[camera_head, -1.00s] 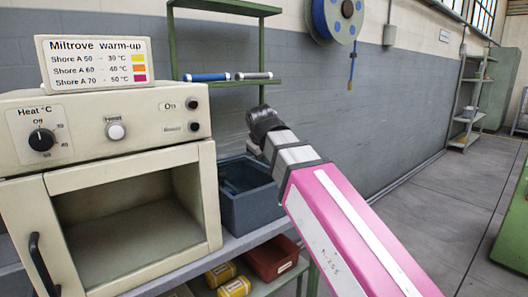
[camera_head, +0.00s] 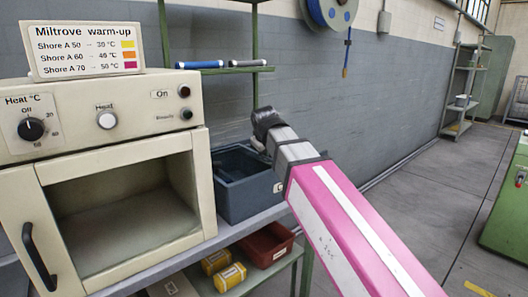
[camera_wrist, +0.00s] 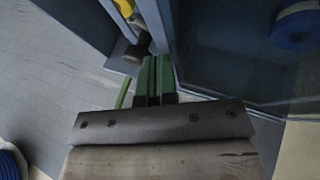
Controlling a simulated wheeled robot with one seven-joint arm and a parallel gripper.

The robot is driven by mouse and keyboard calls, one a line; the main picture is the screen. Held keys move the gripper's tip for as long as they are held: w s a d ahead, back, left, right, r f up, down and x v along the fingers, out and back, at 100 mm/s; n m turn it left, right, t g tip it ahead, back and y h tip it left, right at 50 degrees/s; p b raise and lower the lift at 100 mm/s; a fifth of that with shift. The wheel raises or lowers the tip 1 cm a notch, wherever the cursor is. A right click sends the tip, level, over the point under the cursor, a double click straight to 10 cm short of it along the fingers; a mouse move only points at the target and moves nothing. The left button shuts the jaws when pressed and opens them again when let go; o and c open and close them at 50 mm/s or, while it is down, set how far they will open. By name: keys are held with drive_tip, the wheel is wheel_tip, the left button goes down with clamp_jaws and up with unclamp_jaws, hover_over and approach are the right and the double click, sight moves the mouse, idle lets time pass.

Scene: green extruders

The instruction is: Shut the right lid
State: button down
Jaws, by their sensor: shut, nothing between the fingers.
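I cannot make out the right lid in any view. A green machine (camera_head: 507,205) is cut off by the right edge of the head view, with a red button on its side. My pink arm reaches up in the middle of the head view, and its wrist end mostly hides my gripper there. In the wrist view my gripper (camera_wrist: 154,62) shows as two green and dark fingers side by side, shut and empty.
A cream oven (camera_head: 105,185) with a warm-up sign (camera_head: 83,50) stands at the left. Next to it, a blue-grey bin (camera_head: 247,197) sits on a bench. A red-brown bin (camera_head: 265,245) and yellow rolls (camera_head: 230,277) are below. Open floor (camera_head: 425,205) lies at the right.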

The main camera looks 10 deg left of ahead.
drive_tip(key=w+d, duration=1.1)
drive_tip(key=w, duration=0.2)
drive_tip(key=shift+w+d, duration=0.2)
drive_tip(key=shift+d, duration=0.05)
